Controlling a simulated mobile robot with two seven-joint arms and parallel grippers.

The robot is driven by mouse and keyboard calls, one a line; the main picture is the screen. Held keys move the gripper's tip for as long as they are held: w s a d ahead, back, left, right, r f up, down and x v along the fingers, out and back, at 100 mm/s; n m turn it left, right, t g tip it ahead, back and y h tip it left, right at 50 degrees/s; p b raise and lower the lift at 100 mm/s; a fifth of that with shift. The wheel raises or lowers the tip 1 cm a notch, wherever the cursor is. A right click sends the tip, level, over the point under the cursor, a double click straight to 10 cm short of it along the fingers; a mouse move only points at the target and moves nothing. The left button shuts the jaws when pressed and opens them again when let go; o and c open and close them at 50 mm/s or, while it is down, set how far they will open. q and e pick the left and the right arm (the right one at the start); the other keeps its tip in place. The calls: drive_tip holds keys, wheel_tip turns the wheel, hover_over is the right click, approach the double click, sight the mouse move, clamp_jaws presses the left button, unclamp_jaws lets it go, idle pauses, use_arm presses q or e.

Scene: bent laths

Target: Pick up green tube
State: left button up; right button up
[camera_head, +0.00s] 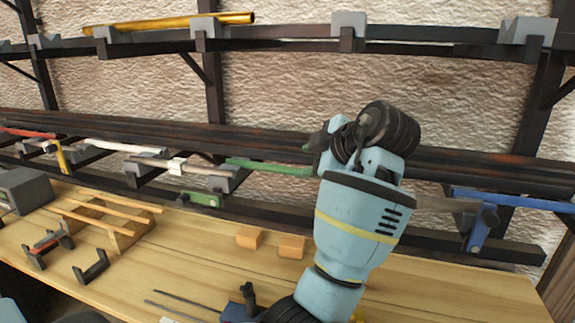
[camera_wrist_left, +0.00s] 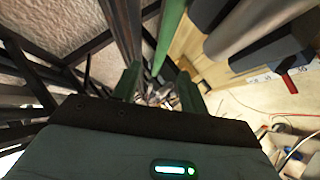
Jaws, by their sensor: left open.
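The green tube (camera_head: 270,166) lies roughly level along the wall rack in the head view, left of my left gripper. Its right end comes up to the gripper and is partly hidden there. My left gripper (camera_head: 313,150) is beside the rack, with its fingertips partly hidden by the wrist. In the left wrist view the left gripper (camera_wrist_left: 159,88) is open, with two greenish fingers apart. The green tube (camera_wrist_left: 169,35) runs from the top edge down towards the gap between them. I cannot tell whether it touches a finger. My right gripper is not in view.
Dark rack rails (camera_head: 450,165) run along the wall behind the arm. A blue bar (camera_head: 510,201) is to the right, and a pale tube (camera_head: 125,147) to the left. Two orange blocks (camera_head: 291,246) and a wooden frame (camera_head: 120,222) sit on the bench (camera_head: 450,285).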

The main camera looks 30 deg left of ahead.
sight(287, 169)
use_arm(q)
drive_tip(key=shift+p+x, duration=0.4)
drive_tip(key=shift+x, duration=3.15)
drive_tip(key=shift+s, duration=0.2)
clamp_jaws()
